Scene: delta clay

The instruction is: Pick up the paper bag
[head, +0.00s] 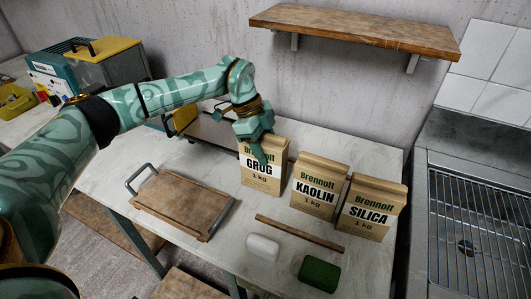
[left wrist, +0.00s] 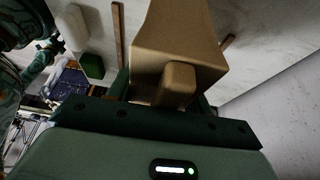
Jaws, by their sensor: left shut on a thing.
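Three tan paper bags stand in a row on the table: GROG (head: 263,172), KAOLIN (head: 318,188) and SILICA (head: 371,207). My left gripper (head: 258,148) is at the top of the GROG bag and shut on it. In the left wrist view the bag (left wrist: 178,45) lies between my gripper's fingers (left wrist: 168,98), its folded top close to the palm. The bag looks upright; I cannot tell whether its base touches the table. My right gripper is not in view.
A wooden board with metal handles (head: 180,200) lies left of the bags. A wooden strip (head: 300,233), a white block (head: 263,247) and a green block (head: 319,273) lie in front. A wooden shelf (head: 355,30) hangs above; a metal sink grate (head: 480,215) is at right.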

